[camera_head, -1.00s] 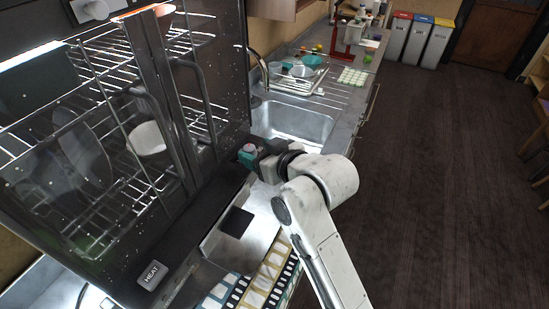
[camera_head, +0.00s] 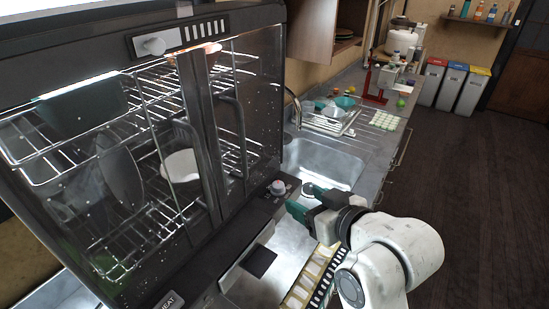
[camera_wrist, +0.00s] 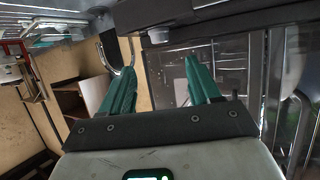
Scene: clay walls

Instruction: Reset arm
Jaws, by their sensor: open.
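My gripper (camera_head: 299,201) is in the middle of the head view, in front of the lower right corner of a black glass-fronted oven (camera_head: 222,135). Its two green fingers point left, towards a round knob (camera_head: 277,187) at the oven's base, and look apart from it. In the wrist view my gripper (camera_wrist: 155,75) shows both green fingers spread, with nothing between them.
A steel sink (camera_head: 330,160) and a dish rack (camera_head: 330,118) lie behind my gripper on the counter. A striped cloth (camera_head: 318,272) lies on the counter below. A white bowl (camera_head: 181,166) is inside the oven. Three bins (camera_head: 455,87) stand far back; the dark floor at right is clear.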

